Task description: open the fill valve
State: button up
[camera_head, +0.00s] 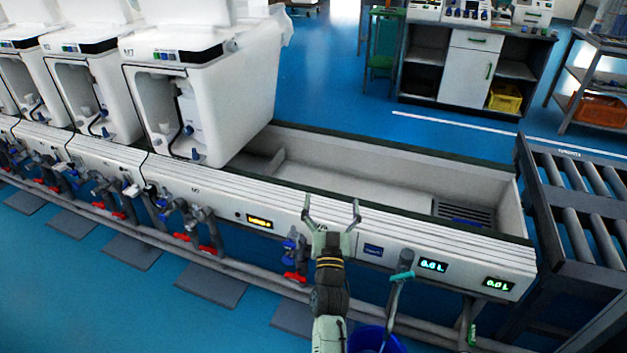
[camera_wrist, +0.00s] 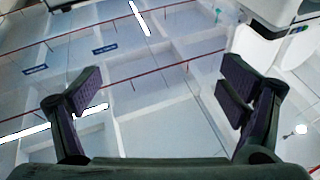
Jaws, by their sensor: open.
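My gripper (camera_head: 332,207) is raised in front of the bench front panel, its two fingers spread apart and empty. In the wrist view my gripper (camera_wrist: 162,92) also shows a wide gap with nothing between the pads. Just left of it in the head view, a blue valve (camera_head: 290,246) with a red handle (camera_head: 295,278) sits below the panel edge, apart from the fingers. I cannot tell which one is the fill valve. No valve is recognisable in the wrist view.
The long trough (camera_head: 350,180) lies behind my gripper. Lit displays (camera_head: 432,265) sit on the panel to the right. A roller conveyor (camera_head: 590,200) stands at the far right.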

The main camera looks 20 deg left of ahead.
jog(key=a+r+y, duration=0.1)
jog(key=a+r, duration=0.3)
jog(key=r, duration=0.2)
jog(key=shift+s+a+n+y, duration=0.2)
jog(key=shift+s+n+y, duration=0.05)
jog(key=shift+n+y, duration=0.15)
